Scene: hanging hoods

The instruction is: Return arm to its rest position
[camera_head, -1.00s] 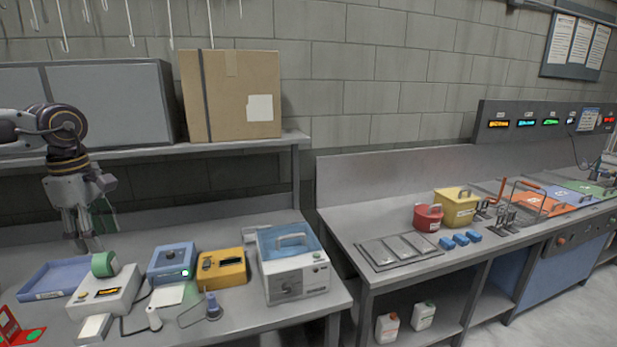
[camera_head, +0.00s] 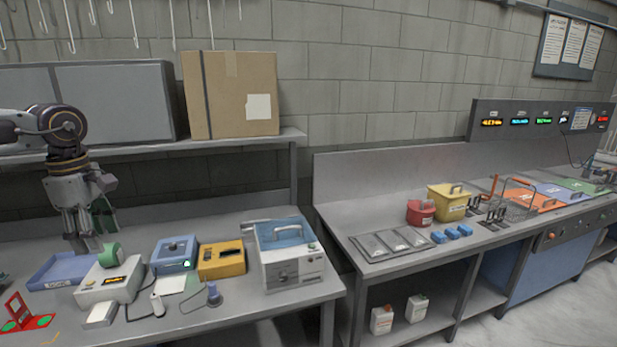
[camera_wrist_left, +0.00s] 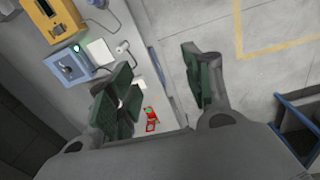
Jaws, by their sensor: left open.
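My left gripper (camera_head: 84,232) hangs pointing down at the left of the head view, in front of the grey cabinet and over the left bench. Its fingers are spread, with nothing between them. In the left wrist view the two dark green finger pads (camera_wrist_left: 165,95) stand wide apart. Through the gap I see the bench edge, the floor and a small red item (camera_wrist_left: 151,118). The blue tray (camera_head: 58,272) and the white device with a green roll (camera_head: 110,286) lie near the gripper in the head view. My right gripper is not in view.
The left bench holds a blue box (camera_head: 174,254), a yellow device (camera_head: 222,259) and a white-and-blue machine (camera_head: 289,254). A shelf with a cardboard box (camera_head: 232,95) is behind. The right bench holds red (camera_head: 421,212) and yellow (camera_head: 447,203) containers. Floor shows at right.

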